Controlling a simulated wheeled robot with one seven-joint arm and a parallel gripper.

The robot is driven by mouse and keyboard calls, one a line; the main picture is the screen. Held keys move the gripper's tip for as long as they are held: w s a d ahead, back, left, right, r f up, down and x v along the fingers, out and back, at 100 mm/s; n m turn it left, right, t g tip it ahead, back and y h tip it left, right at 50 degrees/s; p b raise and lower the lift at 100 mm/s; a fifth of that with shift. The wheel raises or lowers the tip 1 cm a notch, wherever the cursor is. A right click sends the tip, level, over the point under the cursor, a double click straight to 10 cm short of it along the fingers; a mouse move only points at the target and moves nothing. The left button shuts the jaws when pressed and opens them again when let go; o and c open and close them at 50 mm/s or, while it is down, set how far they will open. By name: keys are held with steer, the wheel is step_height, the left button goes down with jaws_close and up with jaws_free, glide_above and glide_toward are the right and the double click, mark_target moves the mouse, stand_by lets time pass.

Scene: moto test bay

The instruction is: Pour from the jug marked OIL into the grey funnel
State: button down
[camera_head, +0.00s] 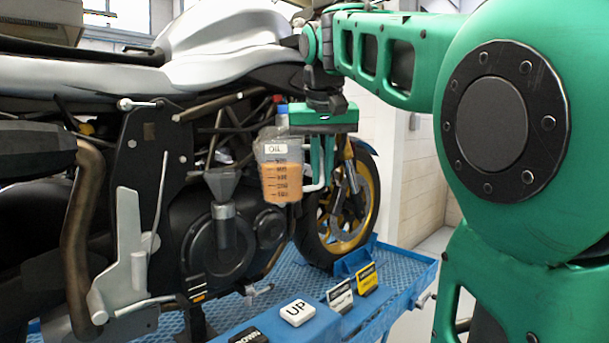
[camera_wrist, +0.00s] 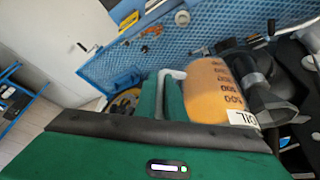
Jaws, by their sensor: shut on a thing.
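The jug marked OIL (camera_head: 281,180) is translucent with a white label, dark volume marks and orange liquid about half way up. It hangs nearly upright in the air in front of the motorcycle's engine. My gripper (camera_head: 317,165) is shut on the jug's pale handle, to the right of its body. The jug (camera_wrist: 211,88) and its handle (camera_wrist: 163,88) also show in the wrist view. The grey funnel (camera_head: 222,182) stands upright on the engine side, left of the jug and a little lower, apart from it. In the wrist view the funnel (camera_wrist: 268,98) is partly behind the jug.
The motorcycle (camera_head: 215,45) stands on a blue lift table (camera_head: 405,268) and fills the left. The front wheel (camera_head: 350,200) is behind my gripper.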

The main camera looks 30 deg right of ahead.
mark_target(301, 151)
steer(key=shift+w+a+r+g+h, duration=0.25)
steer(key=shift+w+r+g+h, duration=0.15)
steer(key=shift+r+g+h, duration=0.25)
steer(key=shift+w+a+r+n+g+h, duration=0.5)
steer(key=shift+w+a+r+g+h, duration=0.4)
steer(key=shift+a+r+h, duration=0.3)
steer(key=shift+r, duration=0.1)
steer(key=shift+w+a+r+h, duration=0.1)
steer(key=shift+a+r+h, duration=0.15)
steer(key=shift+a+r, duration=0.1)
stand_by(0.4)
steer(key=shift+w+a+r+g+h, duration=0.25)
steer(key=shift+g+h, duration=0.05)
steer(key=shift+g, duration=0.05)
stand_by(1.3)
steer(key=shift+w+a+r+n+g+h, duration=0.2)
steer(key=shift+r+n+g+h, duration=0.15)
steer(key=shift+r+h, duration=0.2)
stand_by(3.1)
